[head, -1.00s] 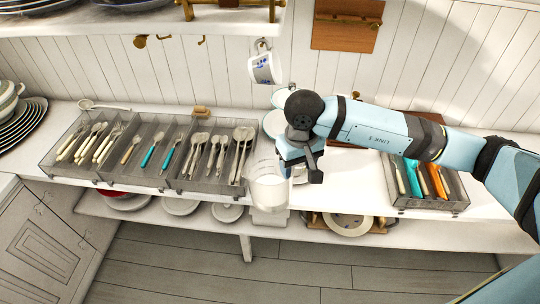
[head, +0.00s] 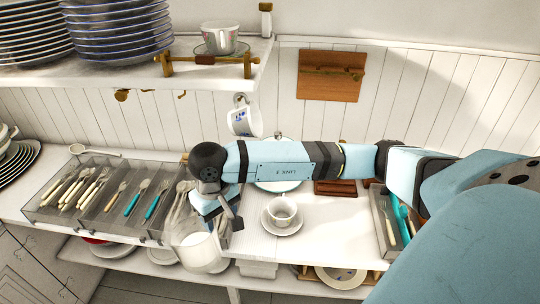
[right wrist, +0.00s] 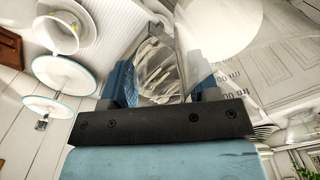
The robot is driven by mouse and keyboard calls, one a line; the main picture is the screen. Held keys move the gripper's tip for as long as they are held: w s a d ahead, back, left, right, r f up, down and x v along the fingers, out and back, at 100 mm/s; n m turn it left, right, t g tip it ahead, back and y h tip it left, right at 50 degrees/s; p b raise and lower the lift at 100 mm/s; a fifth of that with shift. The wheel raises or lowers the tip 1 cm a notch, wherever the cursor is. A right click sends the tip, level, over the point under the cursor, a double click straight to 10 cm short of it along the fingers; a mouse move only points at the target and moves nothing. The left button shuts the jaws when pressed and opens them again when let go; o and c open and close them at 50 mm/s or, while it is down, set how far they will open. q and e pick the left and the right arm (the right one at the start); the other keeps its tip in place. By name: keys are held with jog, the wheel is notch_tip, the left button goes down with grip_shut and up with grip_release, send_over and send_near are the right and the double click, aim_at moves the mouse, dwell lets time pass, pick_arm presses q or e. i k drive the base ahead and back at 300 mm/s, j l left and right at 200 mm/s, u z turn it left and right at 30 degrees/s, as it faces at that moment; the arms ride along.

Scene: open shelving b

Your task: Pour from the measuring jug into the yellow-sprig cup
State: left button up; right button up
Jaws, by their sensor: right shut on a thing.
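My right gripper (head: 222,214) is shut on the measuring jug (head: 196,250), a clear jug with pale contents. It holds the jug at the counter's front edge, before the right end of the cutlery tray. In the right wrist view the jug (right wrist: 265,75), with printed markings, is close beyond the fingers (right wrist: 165,88). A white cup (head: 282,208) stands upright on a saucer (head: 268,223), to the right of the jug and apart from it. In the right wrist view this cup (right wrist: 62,32) shows a small yellow sprig. My left gripper is not in view.
A divided cutlery tray (head: 100,228) fills the left counter; another tray (head: 388,232) stands at right. A blue-patterned cup (head: 243,121) hangs behind my arm. The upper shelf (head: 120,75) holds plates and a cup (head: 220,37).

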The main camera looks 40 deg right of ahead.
aim_at(282, 210)
jog(key=k+l+u, duration=0.2)
jog(key=l, duration=0.2)
jog(key=l+u, duration=0.2)
jog(key=l, duration=0.15)
jog(key=k+l+u, duration=0.25)
jog(key=k+l, duration=0.15)
jog(key=l, duration=0.15)
jog(key=k+l, duration=0.1)
jog(key=l, duration=0.2)
jog(key=k+l, duration=0.15)
jog(key=l, duration=0.15)
